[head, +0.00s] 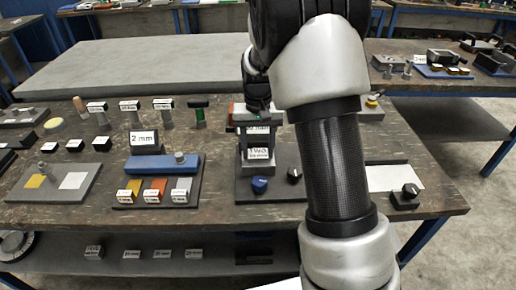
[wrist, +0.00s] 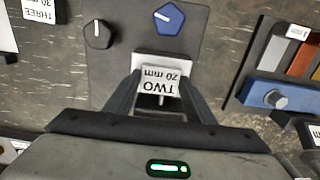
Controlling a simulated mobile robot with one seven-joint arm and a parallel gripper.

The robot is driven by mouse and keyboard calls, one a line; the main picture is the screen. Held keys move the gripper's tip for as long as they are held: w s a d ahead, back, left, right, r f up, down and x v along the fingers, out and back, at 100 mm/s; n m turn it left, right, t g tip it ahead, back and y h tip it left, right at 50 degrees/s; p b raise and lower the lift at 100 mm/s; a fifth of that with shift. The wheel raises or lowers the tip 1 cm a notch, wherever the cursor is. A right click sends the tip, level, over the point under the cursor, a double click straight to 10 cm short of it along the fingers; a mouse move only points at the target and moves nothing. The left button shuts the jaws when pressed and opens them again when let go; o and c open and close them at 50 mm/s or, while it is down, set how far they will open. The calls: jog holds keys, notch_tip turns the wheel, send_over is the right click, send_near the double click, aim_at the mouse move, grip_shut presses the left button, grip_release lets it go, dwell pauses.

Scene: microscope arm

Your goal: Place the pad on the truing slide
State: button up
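My gripper (wrist: 160,88) points down at a stand with a grey base (head: 235,185). Its two fingers lie close against the sides of a block labelled TWO 20 mm (wrist: 160,80) and look shut on it. A pale plate (wrist: 143,60) shows just beyond the block. In the head view my arm hides part of this spot. I cannot tell for sure which things are the pad and the truing slide. A blue bar with a grey knob (head: 150,164) lies on a dark board to the left. A grey plate (head: 55,193) farther left carries a yellow patch (head: 35,181) and a white patch (head: 73,181).
The stand has a blue knob (head: 259,185) and a black knob (head: 294,176) in front. A block labelled 2 mm (head: 143,138) and several small labelled blocks stand to the left. A THREE 30 mm label (wrist: 40,10) is nearby. A bare grey slab (head: 140,65) lies behind.

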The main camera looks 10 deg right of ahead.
jog(key=o, duration=0.3)
